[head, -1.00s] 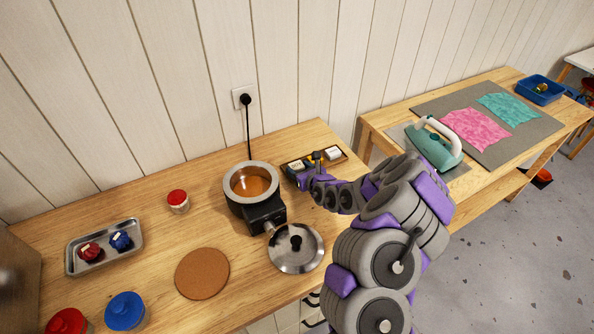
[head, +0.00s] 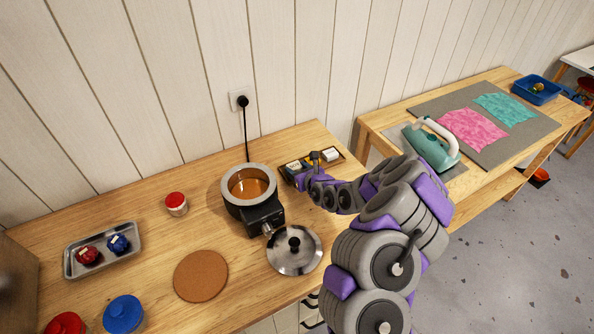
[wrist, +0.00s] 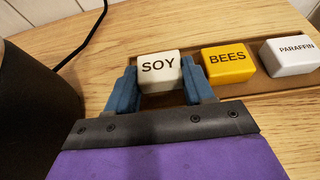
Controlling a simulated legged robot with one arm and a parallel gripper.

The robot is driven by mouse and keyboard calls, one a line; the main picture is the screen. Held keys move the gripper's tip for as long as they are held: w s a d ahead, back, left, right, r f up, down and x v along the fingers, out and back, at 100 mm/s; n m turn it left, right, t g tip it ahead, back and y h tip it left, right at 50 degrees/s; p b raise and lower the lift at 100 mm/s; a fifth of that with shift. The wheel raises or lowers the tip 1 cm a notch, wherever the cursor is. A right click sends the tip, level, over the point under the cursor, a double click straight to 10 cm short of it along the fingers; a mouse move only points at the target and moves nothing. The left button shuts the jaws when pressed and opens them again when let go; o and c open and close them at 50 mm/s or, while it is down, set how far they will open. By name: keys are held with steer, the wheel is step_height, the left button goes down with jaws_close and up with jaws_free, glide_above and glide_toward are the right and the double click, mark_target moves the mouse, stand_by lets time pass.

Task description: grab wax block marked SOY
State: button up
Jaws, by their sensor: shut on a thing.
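The white wax block marked SOY (wrist: 159,67) is between the two blue fingers of my gripper (wrist: 160,82) in the wrist view, with its label facing up. My gripper is shut on it. The block is at the left end of a shallow wooden tray (wrist: 252,92); I cannot tell whether it still touches the tray. A yellow block marked BEES (wrist: 228,59) and a white block marked PARAFFIN (wrist: 291,56) sit in the tray to the right. In the head view my gripper (head: 298,172) is at the tray's left end, partly hiding it.
A pot (head: 249,186) of amber liquid stands just left of my gripper. A metal lid (head: 294,250) and a cork mat (head: 201,276) lie nearer. A power cord (head: 246,135) runs up the wall. An iron (head: 432,145) stands on the right table.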

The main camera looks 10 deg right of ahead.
steer(key=shift+r, duration=0.6)
step_height(320, 180, up, 2)
steer(key=shift+r+p, duration=0.1)
steer(key=shift+p, duration=0.5)
steer(key=s+p, duration=0.2)
steer(key=s, duration=0.2)
steer(key=s+p, duration=0.2)
steer(key=s, duration=0.3)
steer(key=s+d+r+p, duration=0.1)
steer(key=s+p, duration=0.1)
steer(key=s, duration=0.3)
steer(key=shift+p, duration=0.4)
steer(key=shift+s+d+r+p, duration=0.15)
steer(key=shift+s+p, duration=0.15)
steer(key=shift+p, duration=0.25)
steer(key=shift+s+p, duration=0.7)
steer(key=shift+p, duration=0.1)
